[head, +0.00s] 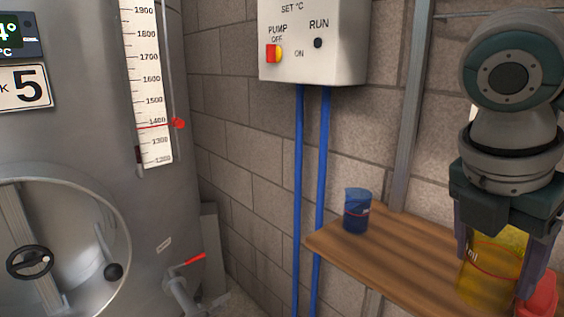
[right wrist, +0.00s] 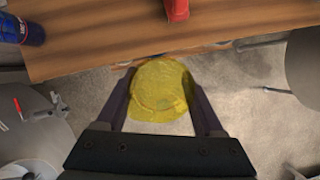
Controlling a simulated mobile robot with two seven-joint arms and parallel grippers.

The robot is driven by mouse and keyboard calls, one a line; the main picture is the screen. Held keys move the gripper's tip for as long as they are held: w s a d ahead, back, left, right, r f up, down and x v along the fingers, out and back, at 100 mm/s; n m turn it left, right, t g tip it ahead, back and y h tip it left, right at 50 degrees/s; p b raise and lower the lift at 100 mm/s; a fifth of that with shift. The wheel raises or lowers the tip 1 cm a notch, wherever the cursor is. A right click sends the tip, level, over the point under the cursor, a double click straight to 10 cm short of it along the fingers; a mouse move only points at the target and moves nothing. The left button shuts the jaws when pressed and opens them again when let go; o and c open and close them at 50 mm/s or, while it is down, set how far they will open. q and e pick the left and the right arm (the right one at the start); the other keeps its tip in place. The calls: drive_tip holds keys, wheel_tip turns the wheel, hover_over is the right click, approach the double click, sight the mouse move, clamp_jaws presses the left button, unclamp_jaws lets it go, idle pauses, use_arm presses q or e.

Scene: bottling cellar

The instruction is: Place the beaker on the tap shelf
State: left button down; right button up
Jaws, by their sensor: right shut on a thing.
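My right gripper (head: 499,272) is shut on a yellow see-through beaker (head: 488,275) with a red line around it. In the right wrist view the yellow beaker (right wrist: 160,90) sits between the two fingers, with floor showing around it, just off the edge of the wooden shelf (right wrist: 110,45). In the head view the beaker overlaps the right part of the wooden shelf (head: 385,257). A blue beaker (head: 357,211) stands upright near the shelf's left end. A tap with a red lever (head: 190,262) is on the steel tank at lower left. My left gripper is not in view.
A red object (head: 540,295) is partly hidden by the right finger; a red object (right wrist: 176,9) also shows on the shelf. Blue pipes (head: 320,160) run down from the pump control box (head: 312,45). The tank (head: 70,130) fills the left. The shelf's middle looks clear.

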drive_tip(key=shift+a+r+m, duration=0.3)
drive_tip(key=shift+r+m, duration=0.2)
drive_tip(key=shift+m, duration=0.2)
drive_tip(key=s+a+r+m+g+y+p, duration=0.2)
drive_tip(key=s+a+r+m+g, duration=0.1)
drive_tip(key=r+m, duration=0.65)
drive_tip(key=s+a+r+m+g+y+p, duration=0.25)
drive_tip(key=r+m, duration=0.45)
drive_tip(key=m, duration=0.5)
drive_tip(key=s+r+p, duration=0.3)
drive_tip(key=r+p, duration=1.4)
drive_tip(key=p, duration=0.2)
drive_tip(key=s+r+p, duration=0.3)
drive_tip(key=r+p, duration=1.5)
drive_tip(key=p, duration=0.1)
drive_tip(key=shift+s+g, duration=0.3)
drive_tip(key=shift+g, duration=0.15)
